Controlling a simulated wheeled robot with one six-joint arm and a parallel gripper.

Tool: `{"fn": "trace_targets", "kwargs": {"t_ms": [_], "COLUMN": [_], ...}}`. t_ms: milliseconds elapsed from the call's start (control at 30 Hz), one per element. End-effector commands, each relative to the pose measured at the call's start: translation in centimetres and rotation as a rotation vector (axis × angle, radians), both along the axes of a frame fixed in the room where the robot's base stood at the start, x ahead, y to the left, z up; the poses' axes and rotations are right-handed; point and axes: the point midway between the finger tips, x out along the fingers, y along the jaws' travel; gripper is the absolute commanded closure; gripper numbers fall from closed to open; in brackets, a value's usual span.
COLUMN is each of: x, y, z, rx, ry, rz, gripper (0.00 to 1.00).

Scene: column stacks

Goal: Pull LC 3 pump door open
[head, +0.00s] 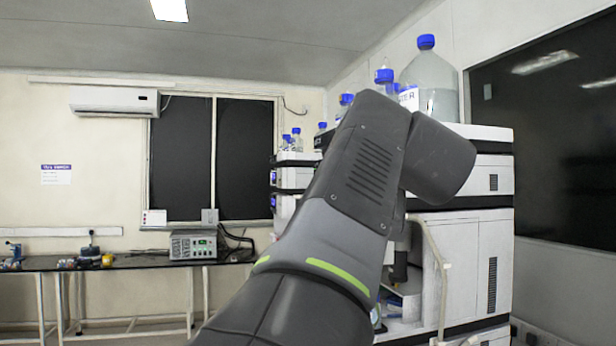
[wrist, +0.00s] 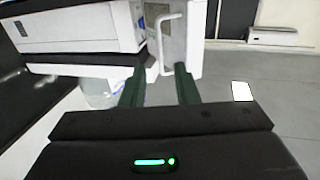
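The pump door (head: 432,262) shows in the head view as a pale panel standing out from the instrument stack, right of my arm. Part of the compartment interior (head: 395,305) shows beside it. In the wrist view the door (wrist: 196,40) is a light panel with a white bar handle (wrist: 167,42). My gripper (wrist: 160,78) has its two dark green fingers apart, with a clear gap. The handle's lower end lies close to the left fingertip; I cannot tell whether they touch. In the head view my arm hides much of the stack, and a dark gripper part (head: 399,268) shows below the wrist.
Bottles with blue caps, one large (head: 430,80), stand on top of the stack. A second stack (head: 292,178) is behind my arm. A bench (head: 120,262) with a small instrument (head: 193,245) runs along the back wall.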

Motion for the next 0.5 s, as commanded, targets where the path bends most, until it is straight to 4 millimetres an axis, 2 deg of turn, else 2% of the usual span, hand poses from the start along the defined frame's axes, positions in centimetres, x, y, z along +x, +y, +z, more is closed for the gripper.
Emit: {"fn": "trace_targets", "kwargs": {"t_ms": [100,200,500], "x": [-2.2,-3.6,-6.5], "y": [-0.1,-0.2,-0.1], "z": [-0.2,-0.2,-0.1], "rx": [-0.003,0.0,0.0], "ry": [-0.002,-0.002,-0.001], "rz": [-0.005,-0.006,-0.005], "gripper": [0.72,0.72,0.72]}}
